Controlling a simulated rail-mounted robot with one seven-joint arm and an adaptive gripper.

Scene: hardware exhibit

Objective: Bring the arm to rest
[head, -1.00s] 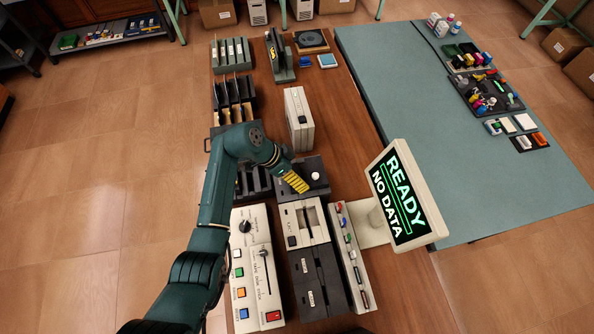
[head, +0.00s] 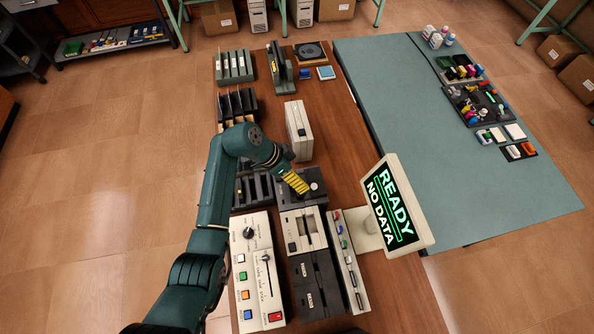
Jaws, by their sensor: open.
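My dark green arm reaches up from the bottom left in the head view, bent at the elbow. My gripper (head: 296,184) ends in yellow fingers that point down and right. It is open, and nothing shows between its fingers. It is over or just in front of a black box (head: 288,198) with a small round light spot on top; I cannot tell whether they touch. The box's left part is partly hidden by my arm.
Near my gripper are a cream control panel (head: 262,255), a drive unit (head: 303,232), a black unit (head: 316,283) and a button strip (head: 349,258). A READY / NO DATA screen (head: 393,210) stands right. The teal table (head: 440,160) has free room.

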